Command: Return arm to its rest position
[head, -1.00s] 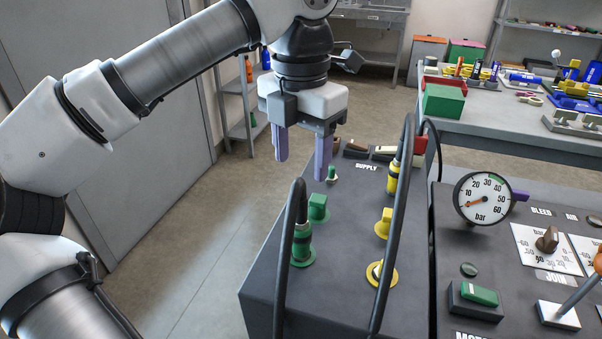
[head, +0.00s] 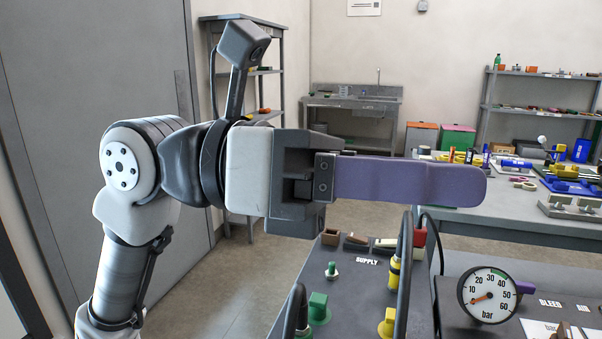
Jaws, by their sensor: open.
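My arm is folded up on the left in the head view. My gripper (head: 470,187) points to the right, held level above the cart, with its long purple finger seen side-on. The near finger hides the other one. The jaws are open, and nothing shows held in them. The gripper is apart from the cart and its fittings.
Below stands the dark pipe fusion cart (head: 345,290) with green knobs, yellow knobs, black hoses and a pressure gauge (head: 487,296). A grey workbench (head: 500,226) with tools stands behind at right. Shelves and a sink unit (head: 352,112) line the back wall.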

